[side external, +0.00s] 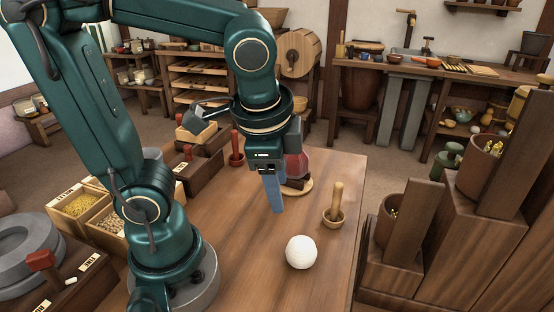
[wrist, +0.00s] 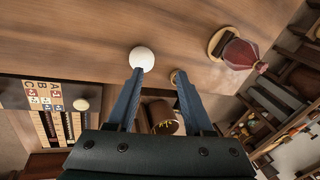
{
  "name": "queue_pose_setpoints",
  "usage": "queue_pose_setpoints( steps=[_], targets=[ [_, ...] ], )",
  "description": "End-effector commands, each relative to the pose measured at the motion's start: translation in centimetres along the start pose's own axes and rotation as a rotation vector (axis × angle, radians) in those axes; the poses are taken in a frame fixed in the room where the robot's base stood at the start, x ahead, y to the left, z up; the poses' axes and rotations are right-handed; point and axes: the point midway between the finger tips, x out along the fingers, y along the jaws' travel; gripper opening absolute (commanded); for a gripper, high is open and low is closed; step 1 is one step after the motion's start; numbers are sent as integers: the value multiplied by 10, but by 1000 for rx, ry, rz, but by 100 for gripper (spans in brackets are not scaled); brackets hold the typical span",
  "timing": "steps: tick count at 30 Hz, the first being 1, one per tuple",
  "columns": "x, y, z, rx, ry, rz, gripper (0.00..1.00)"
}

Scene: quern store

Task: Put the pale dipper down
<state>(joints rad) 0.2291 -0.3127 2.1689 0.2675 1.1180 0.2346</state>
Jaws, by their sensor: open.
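The pale dipper (side external: 334,216), a small light-wood cup with an upright handle, stands on the wooden table (side external: 240,262) near its right edge. In the wrist view a bit of pale wood (wrist: 174,76) shows at the tip of the right finger; it looks like the dipper, mostly hidden by that finger. My gripper (side external: 277,208) points down over the table, left of the dipper and apart from it in the side view. In the wrist view my gripper (wrist: 159,72) has its blue fingers spread, with nothing held between them.
A white ball (side external: 301,252) lies in front of the dipper. A red bottle-shaped thing (side external: 296,160) on a round wooden board stands behind my gripper. A red-brown pestle-like piece (side external: 236,150) stands farther back. Dark wooden blocks (side external: 400,255) rise right of the table.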

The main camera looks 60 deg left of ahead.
Motion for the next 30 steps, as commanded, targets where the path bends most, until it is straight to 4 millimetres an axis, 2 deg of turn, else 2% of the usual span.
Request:
queue_pose_setpoints(
  steps=[3, 6, 10, 15, 30],
  targets=[
    [-6, 7, 8, -248, 125, 44, 52],
    [-9, 13, 10, -414, 209, 75, 52],
    [-11, 16, 10, -551, 281, 100, 52],
    [-12, 18, 10, -610, 311, 112, 52],
    [-12, 17, 9, -606, 309, 111, 52]
  ],
)
